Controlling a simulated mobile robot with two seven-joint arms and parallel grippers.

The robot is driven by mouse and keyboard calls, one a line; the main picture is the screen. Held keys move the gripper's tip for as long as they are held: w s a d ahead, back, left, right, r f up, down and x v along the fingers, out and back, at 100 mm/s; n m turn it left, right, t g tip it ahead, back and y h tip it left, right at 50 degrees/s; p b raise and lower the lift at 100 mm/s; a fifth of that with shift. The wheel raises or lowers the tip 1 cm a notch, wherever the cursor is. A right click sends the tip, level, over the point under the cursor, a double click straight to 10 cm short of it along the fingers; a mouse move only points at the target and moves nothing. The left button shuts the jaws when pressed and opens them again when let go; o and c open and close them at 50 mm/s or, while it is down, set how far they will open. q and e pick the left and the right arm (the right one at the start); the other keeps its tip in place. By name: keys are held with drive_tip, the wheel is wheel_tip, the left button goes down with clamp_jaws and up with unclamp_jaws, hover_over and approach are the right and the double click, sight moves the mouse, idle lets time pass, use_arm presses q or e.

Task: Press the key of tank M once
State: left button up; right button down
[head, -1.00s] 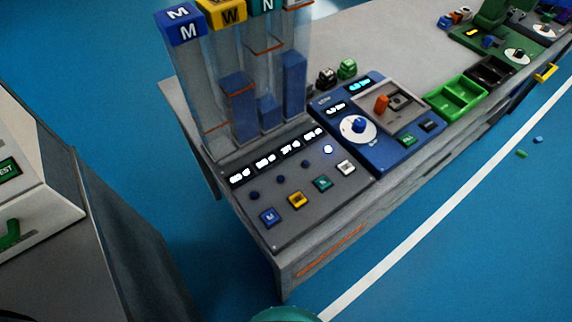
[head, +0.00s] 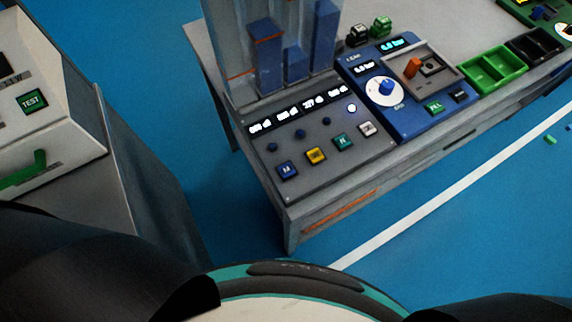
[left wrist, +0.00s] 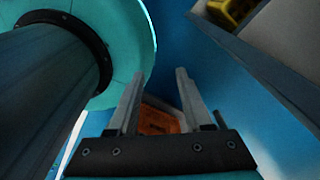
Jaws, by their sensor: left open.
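The blue M key (head: 287,169) is the leftmost of a row of coloured keys on the grey sloping panel (head: 310,180) in the head view. Above it are a small dark blue knob or lamp (head: 272,147) and a lit display (head: 260,127). The clear tanks (head: 226,62) stand behind; their top labels are cut off. My left gripper (left wrist: 157,88) shows only in the left wrist view, with its two fingers apart and nothing between the tips. No key shows in that view. My right gripper is in neither view.
A white cabinet with a TEST button (head: 33,102) stands at left, across a gap of blue floor. An orange patch (left wrist: 158,120) shows beyond my left fingers.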

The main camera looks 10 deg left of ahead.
use_arm(q)
clamp_jaws()
idle(1.5)
